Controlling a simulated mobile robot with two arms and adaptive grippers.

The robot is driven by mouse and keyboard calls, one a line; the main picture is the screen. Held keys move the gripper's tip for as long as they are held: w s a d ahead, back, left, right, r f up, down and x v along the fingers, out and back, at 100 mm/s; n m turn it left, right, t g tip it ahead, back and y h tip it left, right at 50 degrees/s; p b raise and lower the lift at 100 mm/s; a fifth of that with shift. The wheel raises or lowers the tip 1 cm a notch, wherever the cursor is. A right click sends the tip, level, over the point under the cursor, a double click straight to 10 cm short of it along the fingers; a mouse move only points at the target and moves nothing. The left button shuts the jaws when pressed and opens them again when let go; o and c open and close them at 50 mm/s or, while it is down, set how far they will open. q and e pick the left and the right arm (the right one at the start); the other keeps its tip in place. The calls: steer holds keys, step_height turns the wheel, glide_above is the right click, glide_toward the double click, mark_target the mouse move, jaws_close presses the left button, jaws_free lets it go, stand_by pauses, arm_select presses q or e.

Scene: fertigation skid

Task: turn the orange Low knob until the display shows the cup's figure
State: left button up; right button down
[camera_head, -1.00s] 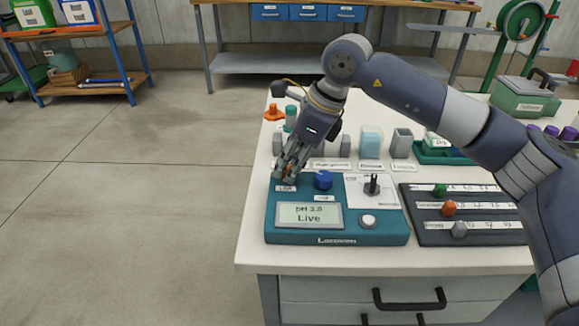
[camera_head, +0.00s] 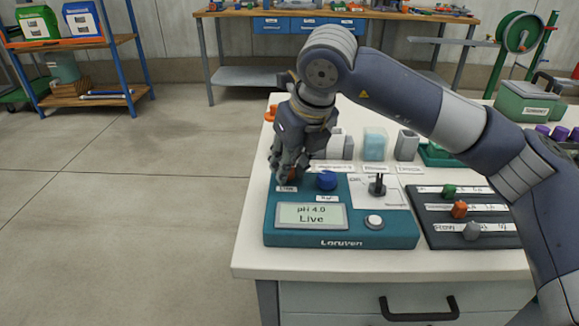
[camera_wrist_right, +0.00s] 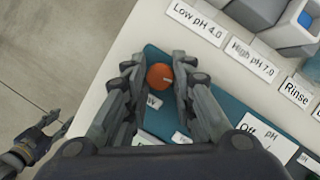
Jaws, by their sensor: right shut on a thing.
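The teal meter (camera_head: 340,240) lies on the white bench, and its display (camera_head: 311,215) reads "pH 4.0 Live". The orange Low knob (camera_wrist_right: 160,77) sits at its back left corner; in the head view my gripper mostly covers it. My right gripper (camera_wrist_right: 158,66) is shut on this knob, one finger on each side. It also shows in the head view (camera_head: 288,172). A card (camera_wrist_right: 197,23) reading "Low pH 4.0" lies behind the meter. My left gripper (camera_wrist_right: 32,145) shows at the lower left of the right wrist view; its jaw state is unclear.
A blue knob (camera_head: 327,181) stands just right of my right gripper. A black selector (camera_head: 377,185) and a white button (camera_head: 374,222) are farther right. Grey and clear cups (camera_head: 375,144) stand behind. A dark slider board (camera_head: 460,240) lies to the right.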

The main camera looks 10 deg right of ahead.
steer(key=shift+m, duration=0.3)
steer(key=c, duration=1.4)
jaws_free()
steer(key=shift+o, duration=0.2)
steer(key=shift+r, duration=0.1)
steer(key=v, duration=1.1)
steer(key=shift+s+r, duration=0.2)
steer(key=shift+r, duration=0.2)
